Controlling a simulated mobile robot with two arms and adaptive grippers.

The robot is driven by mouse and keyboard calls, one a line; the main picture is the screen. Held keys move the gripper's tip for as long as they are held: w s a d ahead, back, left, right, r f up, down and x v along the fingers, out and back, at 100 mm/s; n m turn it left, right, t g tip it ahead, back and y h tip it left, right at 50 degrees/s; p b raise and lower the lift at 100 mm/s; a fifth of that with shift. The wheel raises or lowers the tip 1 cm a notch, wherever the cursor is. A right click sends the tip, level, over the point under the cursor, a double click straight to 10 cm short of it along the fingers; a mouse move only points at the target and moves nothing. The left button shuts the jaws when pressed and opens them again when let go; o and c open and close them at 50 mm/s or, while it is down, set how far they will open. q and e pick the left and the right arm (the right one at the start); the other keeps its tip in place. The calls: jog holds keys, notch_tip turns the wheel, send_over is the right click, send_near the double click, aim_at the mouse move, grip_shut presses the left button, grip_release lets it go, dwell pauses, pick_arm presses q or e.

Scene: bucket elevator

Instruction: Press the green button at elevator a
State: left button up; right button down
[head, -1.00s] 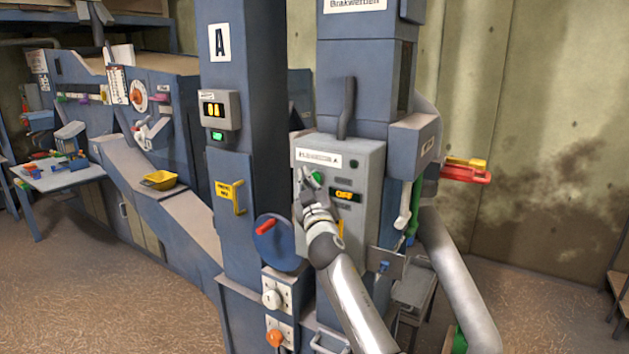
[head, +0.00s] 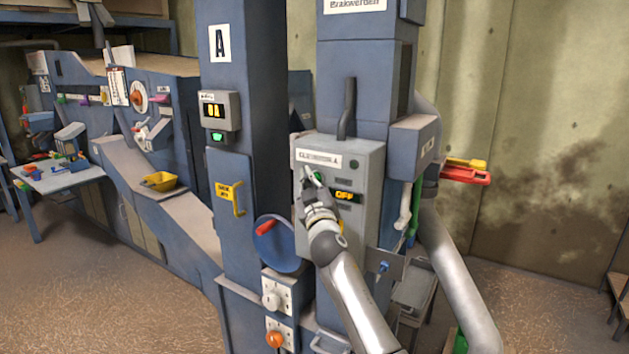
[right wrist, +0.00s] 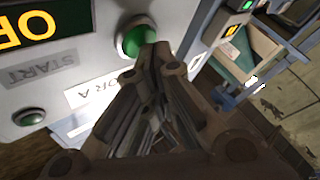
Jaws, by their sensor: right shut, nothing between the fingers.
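The grey control box of elevator A (head: 368,170) has a label strip on top and a yellow display reading OFF (head: 346,196). Its green button (head: 319,177) is partly behind my right gripper (head: 308,174) in the head view. In the right wrist view the large round green button (right wrist: 131,41) has a silver rim. The shut, empty fingertips of my right gripper (right wrist: 150,50) overlap its edge. I cannot tell whether they touch it. The left gripper is not in view.
A blue disc with a red handle (head: 275,240) is below. In the wrist view, a smaller dark green button (right wrist: 28,117) sits near the START label (right wrist: 40,70).

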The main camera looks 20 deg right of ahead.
jog(key=shift+w+d, duration=0.1)
jog(key=shift+d, duration=0.1)
dwell(0.4)
jog(key=shift+a, duration=0.1)
jog(key=shift+s+a, duration=0.55)
jog(key=shift+a, duration=0.05)
jog(key=shift+f, duration=0.1)
jog(key=s+a, duration=0.1)
jog(key=a, duration=0.1)
jog(key=s+a, duration=0.2)
dwell(0.4)
dwell(0.5)
